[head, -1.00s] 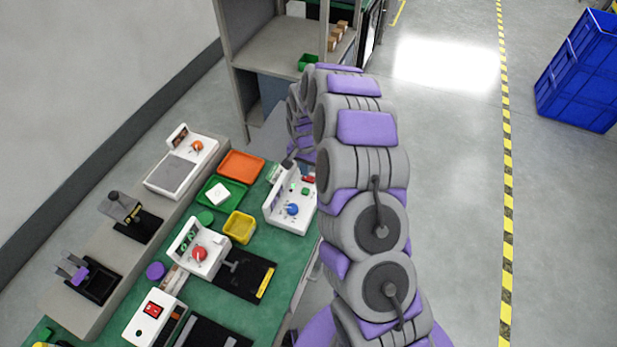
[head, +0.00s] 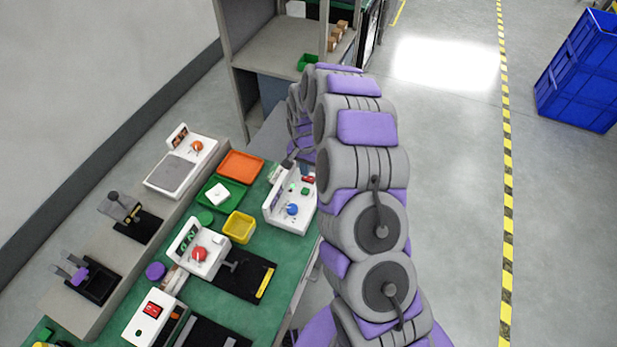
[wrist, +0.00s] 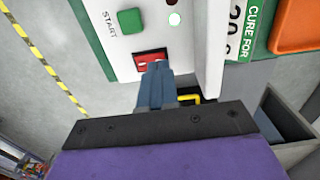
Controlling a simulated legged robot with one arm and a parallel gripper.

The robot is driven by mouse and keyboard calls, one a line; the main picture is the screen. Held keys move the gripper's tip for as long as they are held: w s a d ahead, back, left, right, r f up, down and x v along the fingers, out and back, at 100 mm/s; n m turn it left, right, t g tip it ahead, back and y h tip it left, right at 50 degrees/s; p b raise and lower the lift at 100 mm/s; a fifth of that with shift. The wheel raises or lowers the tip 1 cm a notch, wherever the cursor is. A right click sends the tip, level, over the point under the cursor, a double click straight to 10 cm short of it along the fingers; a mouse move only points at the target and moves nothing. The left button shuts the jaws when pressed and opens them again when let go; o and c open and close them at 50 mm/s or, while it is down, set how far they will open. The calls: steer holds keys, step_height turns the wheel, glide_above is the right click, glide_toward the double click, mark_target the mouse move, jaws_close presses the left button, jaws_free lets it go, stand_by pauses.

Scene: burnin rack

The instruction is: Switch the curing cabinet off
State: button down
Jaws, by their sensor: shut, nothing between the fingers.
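The curing cabinet (head: 285,213) is a white unit at the right edge of the green bench, with a blue knob, a green button and a red switch (head: 308,179). In the wrist view its white panel (wrist: 120,60) shows the green START button (wrist: 131,21), a pale bright round light (wrist: 174,19) and the red rocker switch (wrist: 150,57). My gripper (wrist: 157,68) is shut and empty, its fingertips over the red switch and hiding part of it. I cannot tell whether they touch it. A "CURE FOR" label (wrist: 249,30) stands beside the panel.
An orange tray (head: 241,167), a green tray (head: 212,198) and a yellow bin (head: 240,227) lie left of the cabinet. Another white unit with a red knob (head: 199,254) stands nearer. A shelf (head: 275,50) rises behind.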

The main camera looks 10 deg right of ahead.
steer(key=shift+f, duration=0.8)
stand_by(0.4)
steer(key=shift+r+p, duration=1.05)
steer(key=shift+r, duration=2.45)
